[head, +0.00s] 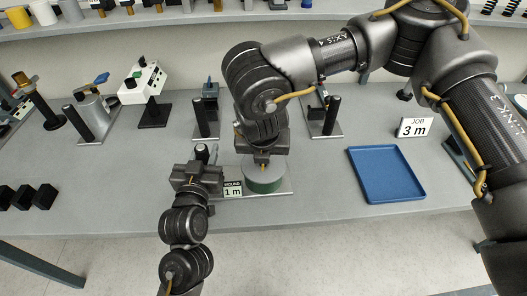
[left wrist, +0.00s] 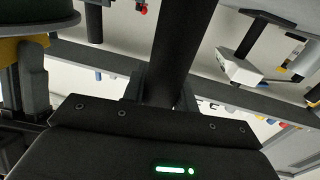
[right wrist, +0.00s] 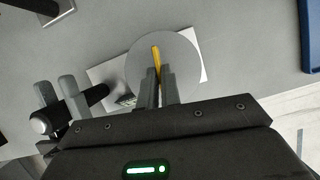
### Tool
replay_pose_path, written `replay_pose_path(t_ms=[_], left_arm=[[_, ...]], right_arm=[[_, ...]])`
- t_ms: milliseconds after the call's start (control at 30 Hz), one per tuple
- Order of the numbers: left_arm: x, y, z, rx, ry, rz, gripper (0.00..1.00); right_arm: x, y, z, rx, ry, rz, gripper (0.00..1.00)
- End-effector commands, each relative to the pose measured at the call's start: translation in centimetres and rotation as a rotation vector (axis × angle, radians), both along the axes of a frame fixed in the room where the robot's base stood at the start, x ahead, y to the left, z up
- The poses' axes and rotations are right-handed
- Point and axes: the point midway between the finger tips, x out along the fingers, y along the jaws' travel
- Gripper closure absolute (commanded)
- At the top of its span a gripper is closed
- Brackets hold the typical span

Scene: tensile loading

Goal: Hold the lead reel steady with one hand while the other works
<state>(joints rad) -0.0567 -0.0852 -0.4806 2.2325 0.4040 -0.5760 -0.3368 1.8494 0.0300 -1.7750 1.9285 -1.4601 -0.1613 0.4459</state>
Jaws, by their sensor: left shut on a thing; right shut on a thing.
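The lead reel (head: 265,183), a green drum, stands on a pale plate (head: 283,193); its round grey top shows in the right wrist view (right wrist: 190,58). A yellow strip (right wrist: 156,55) lies across that top. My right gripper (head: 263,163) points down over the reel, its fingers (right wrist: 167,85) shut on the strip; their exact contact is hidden. My left gripper (head: 200,165) is shut on a black post (head: 202,152) just left of the reel. The post fills the middle of the left wrist view (left wrist: 185,40), with the reel's edge (left wrist: 35,12) at top left.
A "WOUND 1 m" sign (head: 232,190) stands between my left gripper and the reel. A blue tray (head: 387,175) and a "JOB 3 m" sign (head: 415,127) are to the right. Post stands (head: 205,117) stand behind; black blocks (head: 45,196) lie at far left.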

Motion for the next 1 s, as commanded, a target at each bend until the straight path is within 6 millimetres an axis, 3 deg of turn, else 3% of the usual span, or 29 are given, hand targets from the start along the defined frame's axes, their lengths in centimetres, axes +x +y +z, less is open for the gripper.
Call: replay_pose_path(t_ms=[500, 1000], left_arm=[[-0.02, -0.04, -0.05, 0.0, 0.001, -0.001, 1.0], [-0.01, -0.03, -0.06, 0.0, 0.002, -0.001, 1.0]], right_arm=[[0.17, 0.24, 0.06, 0.0, -0.003, -0.417, 1.0], [0.18, 0.28, 0.02, 0.001, -0.003, -0.558, 1.0]])
